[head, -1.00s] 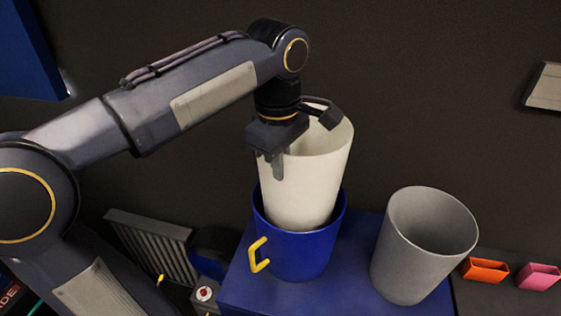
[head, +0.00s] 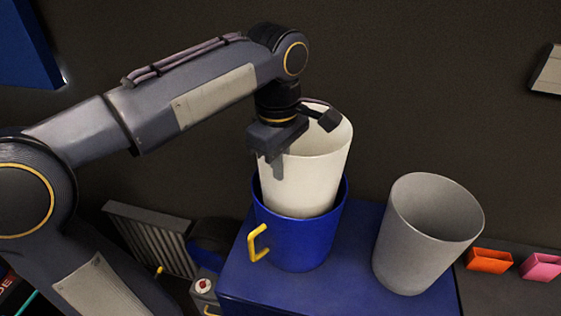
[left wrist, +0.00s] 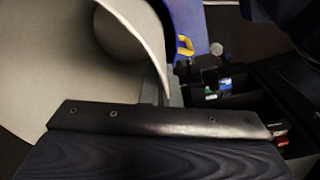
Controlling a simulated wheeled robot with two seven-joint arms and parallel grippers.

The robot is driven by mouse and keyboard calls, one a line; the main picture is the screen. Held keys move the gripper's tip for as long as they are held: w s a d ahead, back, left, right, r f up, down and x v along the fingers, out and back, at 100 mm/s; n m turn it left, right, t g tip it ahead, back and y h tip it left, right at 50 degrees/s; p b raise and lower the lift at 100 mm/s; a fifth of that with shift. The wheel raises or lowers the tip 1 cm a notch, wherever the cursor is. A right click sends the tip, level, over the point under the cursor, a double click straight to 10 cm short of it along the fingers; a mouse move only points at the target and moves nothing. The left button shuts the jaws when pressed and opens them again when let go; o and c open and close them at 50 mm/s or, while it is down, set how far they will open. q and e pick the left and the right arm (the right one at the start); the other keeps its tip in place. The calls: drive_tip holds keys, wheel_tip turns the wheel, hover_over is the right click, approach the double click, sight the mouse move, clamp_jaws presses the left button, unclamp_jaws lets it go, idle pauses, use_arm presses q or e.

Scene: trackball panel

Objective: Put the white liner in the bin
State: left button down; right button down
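The white liner (head: 318,178) is a tall tapered tub. It stands nearly upright with its lower part inside the blue bin (head: 298,236), which has a yellow handle, and its upper part rises above the bin rim. My left gripper (head: 278,168) is at the liner's near left rim, with its fingers pointing down and the wall between them. In the left wrist view the liner's rim and inside (left wrist: 110,45) fill the upper left, with the rim running to the gripper. The liner's bottom is hidden in the bin. My right gripper is not in view.
The blue bin stands on a blue cabinet top (head: 255,285). A grey bin (head: 415,245) stands to its right, close by. An orange holder (head: 489,261) and a pink holder (head: 541,267) are at the far right. A red button box (head: 204,287) is at the lower left.

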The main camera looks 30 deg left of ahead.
sight(279, 183)
use_arm(q)
drive_tip(key=shift+f+b, duration=1.1)
drive_tip(key=shift+f, duration=0.55)
drive_tip(key=shift+f, duration=0.15)
drive_tip(key=shift+f+b, duration=2.8)
drive_tip(key=shift+f, duration=1.5)
drive_tip(key=c, duration=1.6)
unclamp_jaws()
drive_tip(key=r+p, duration=0.7)
drive_tip(key=r, duration=0.1)
drive_tip(key=shift+s, duration=0.2)
drive_tip(key=shift+f, duration=0.1)
